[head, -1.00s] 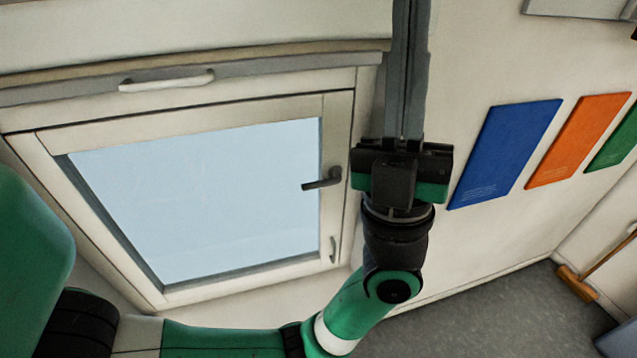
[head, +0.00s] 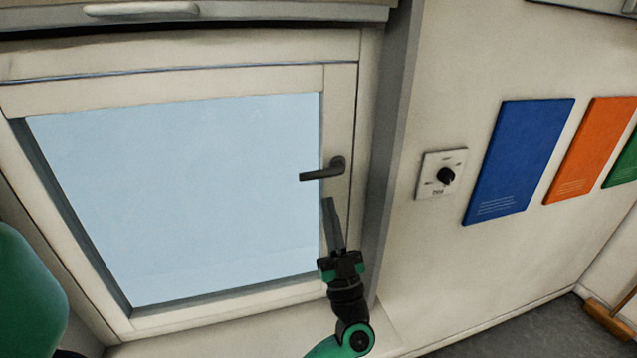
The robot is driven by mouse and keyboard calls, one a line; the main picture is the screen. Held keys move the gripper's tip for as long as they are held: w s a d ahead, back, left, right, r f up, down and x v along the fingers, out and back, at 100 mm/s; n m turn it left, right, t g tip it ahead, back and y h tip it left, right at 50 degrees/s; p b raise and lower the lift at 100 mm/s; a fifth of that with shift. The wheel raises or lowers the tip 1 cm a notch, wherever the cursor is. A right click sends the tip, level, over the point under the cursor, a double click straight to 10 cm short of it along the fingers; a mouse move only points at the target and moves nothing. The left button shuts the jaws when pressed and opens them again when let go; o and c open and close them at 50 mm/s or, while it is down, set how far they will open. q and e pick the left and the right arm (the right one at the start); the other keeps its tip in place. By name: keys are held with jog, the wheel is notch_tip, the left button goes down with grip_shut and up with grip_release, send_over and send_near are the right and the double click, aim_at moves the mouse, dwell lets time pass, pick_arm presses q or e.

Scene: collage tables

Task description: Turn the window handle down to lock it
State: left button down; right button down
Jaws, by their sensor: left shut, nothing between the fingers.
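The window (head: 180,190) has a pale frame and a light blue pane. Its dark grey handle (head: 323,174) is on the right side of the frame, with the lever pointing left, roughly horizontal. My left gripper (head: 328,202) is shut and empty, its fingers pointing up just below the handle. A small gap shows in the picture between the fingertips and the lever; depth between them is hard to tell. The green and black wrist is below, over the lower right of the window. My right gripper is not in view.
A wall box with a black knob (head: 445,176) is right of the window recess. Blue (head: 520,160) and orange (head: 590,150) panels hang farther right. A light bar (head: 140,9) is above the window. A broom (head: 607,318) lies at lower right.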

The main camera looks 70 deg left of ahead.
aim_at(318, 178)
pick_arm(q)
jog(key=shift+r, duration=0.1)
jog(key=a+r, duration=0.1)
jog(key=a, duration=0.1)
jog(key=a+r, duration=0.3)
jog(key=a, duration=0.2)
jog(key=shift+s+r+p, duration=0.1)
jog(key=shift+r+p, duration=0.05)
jog(key=shift+p, duration=0.15)
jog(key=shift+a+f, duration=0.1)
jog(key=shift+f, duration=0.25)
